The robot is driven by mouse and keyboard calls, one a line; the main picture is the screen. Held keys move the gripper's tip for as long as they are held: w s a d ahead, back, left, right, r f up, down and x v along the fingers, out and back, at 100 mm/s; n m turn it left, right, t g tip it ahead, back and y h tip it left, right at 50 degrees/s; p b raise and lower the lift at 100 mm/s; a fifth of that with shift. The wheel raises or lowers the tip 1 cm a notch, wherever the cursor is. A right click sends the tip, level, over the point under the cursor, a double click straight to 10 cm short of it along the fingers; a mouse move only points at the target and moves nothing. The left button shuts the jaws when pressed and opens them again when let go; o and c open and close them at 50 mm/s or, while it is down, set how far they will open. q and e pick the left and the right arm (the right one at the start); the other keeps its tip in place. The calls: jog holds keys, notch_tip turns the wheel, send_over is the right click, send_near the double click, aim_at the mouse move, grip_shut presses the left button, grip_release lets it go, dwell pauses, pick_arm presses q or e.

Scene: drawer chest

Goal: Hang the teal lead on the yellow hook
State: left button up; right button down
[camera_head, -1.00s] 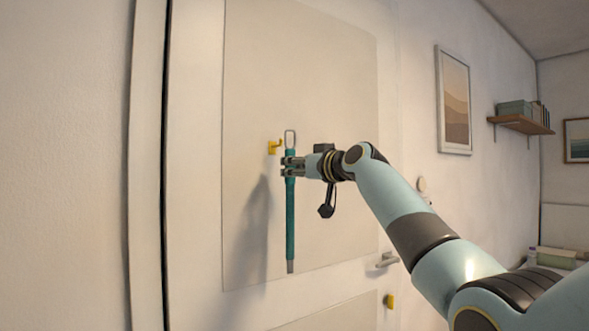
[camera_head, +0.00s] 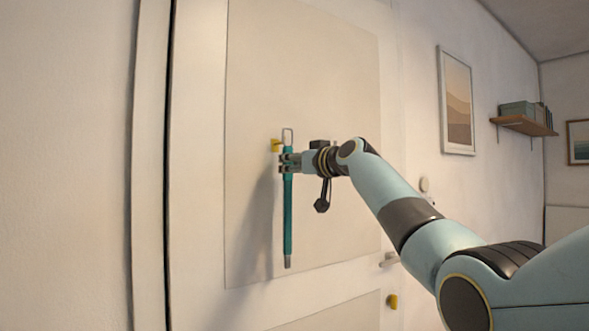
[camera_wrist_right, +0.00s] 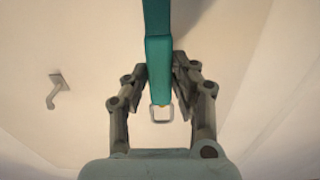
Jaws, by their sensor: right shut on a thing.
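The teal lead (camera_head: 288,215) hangs upright in front of the door, with a metal loop (camera_head: 288,136) at its top. My right gripper (camera_head: 287,162) is shut on the lead just below the loop. The yellow hook (camera_head: 275,145) is on the door panel, just left of the loop; in the head view the loop overlaps its right end, and I cannot tell whether they touch. In the right wrist view the lead (camera_wrist_right: 160,70) runs between the fingers, with the loop (camera_wrist_right: 162,114) at its near end. The hook is not clear there. My left gripper is not in view.
The door panel (camera_head: 330,80) is flat and bare around the hook. A metal door handle (camera_head: 389,259) is at lower right, also in the wrist view (camera_wrist_right: 56,90). A yellow piece (camera_head: 393,301) sits below it. A framed picture (camera_head: 456,100) and a shelf (camera_head: 524,125) are on the right wall.

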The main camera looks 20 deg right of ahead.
jog(key=shift+b+x, duration=1.65)
jog(key=shift+x, duration=0.2)
jog(key=shift+b, duration=0.35)
dwell(0.7)
jog(key=shift+f+b, duration=0.9)
jog(key=shift+f, duration=0.35)
jog(key=c, duration=1)
grip_release()
jog(key=shift+s, duration=0.1)
